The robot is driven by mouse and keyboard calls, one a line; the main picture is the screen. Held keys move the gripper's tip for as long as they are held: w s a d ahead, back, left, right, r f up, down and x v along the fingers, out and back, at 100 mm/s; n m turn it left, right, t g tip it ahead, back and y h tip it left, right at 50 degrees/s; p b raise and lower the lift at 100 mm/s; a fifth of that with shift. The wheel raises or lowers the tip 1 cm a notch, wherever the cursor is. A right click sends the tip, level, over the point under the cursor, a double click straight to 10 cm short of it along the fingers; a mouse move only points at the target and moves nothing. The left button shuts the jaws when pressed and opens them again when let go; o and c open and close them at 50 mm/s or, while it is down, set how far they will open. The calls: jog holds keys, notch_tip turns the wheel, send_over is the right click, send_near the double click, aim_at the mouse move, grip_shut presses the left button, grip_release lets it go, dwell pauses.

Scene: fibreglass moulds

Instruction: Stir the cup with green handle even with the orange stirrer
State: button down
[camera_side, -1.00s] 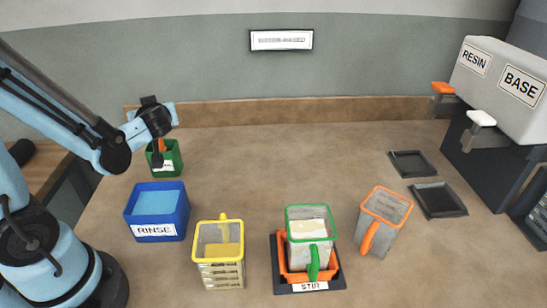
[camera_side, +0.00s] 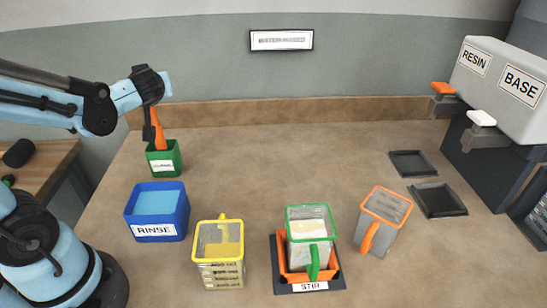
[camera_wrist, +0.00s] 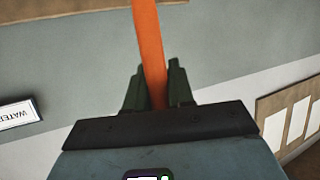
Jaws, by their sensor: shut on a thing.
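The orange stirrer (camera_side: 159,131) stands upright with its lower end in or just above the small green holder (camera_side: 164,160) at the back left. My gripper (camera_side: 153,108) is shut on its upper part. In the wrist view the stirrer (camera_wrist: 149,45) runs up from between the dark fingers of my gripper (camera_wrist: 155,88). The cup with green handle (camera_side: 309,239) has a green rim and pale contents. It stands in the orange cradle of the STIR station (camera_side: 335,282) at the front middle, well to the right of my gripper.
A blue RINSE tub (camera_side: 157,232) stands in front of the green holder. A yellow-rimmed cup (camera_side: 220,270) and an orange-rimmed cup (camera_side: 381,222) flank the stir station. Dark pads (camera_side: 438,200) and RESIN and BASE dispensers (camera_side: 500,80) are at right. The middle back table is clear.

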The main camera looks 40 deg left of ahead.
jog(key=shift+r, duration=2.15)
